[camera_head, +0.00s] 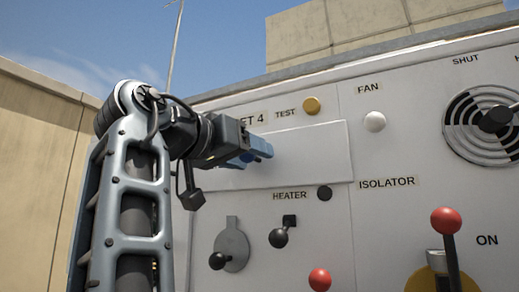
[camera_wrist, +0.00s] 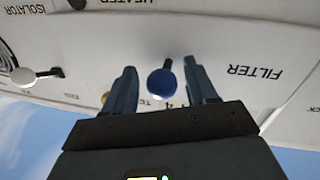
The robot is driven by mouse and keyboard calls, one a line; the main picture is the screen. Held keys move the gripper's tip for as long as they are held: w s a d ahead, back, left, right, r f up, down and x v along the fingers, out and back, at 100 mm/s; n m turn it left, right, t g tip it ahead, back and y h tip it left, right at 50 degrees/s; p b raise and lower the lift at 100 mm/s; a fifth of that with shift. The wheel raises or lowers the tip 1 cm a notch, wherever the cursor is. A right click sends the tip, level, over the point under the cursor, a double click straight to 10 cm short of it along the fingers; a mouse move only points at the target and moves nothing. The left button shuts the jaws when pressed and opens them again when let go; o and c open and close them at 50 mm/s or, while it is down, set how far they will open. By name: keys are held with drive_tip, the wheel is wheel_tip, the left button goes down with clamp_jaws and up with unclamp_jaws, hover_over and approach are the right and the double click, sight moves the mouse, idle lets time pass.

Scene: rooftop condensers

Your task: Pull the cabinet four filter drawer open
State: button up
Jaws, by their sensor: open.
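My gripper (camera_head: 262,150) is in front of the drawer in the head view and hides the label and knob there. In the wrist view my gripper (camera_wrist: 159,72) is open, with one blue finger on each side of the knob. Gaps show between the knob and both fingers, so it is not clamped.
Below the drawer are a black heater lever (camera_head: 280,238), a black-knobbed latch (camera_head: 218,260) and a red knob (camera_head: 320,279). The red isolator lever (camera_head: 446,222) stands out at right. A wall (camera_head: 38,170) stands left.

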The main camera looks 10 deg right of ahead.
clamp_jaws()
idle(0.5)
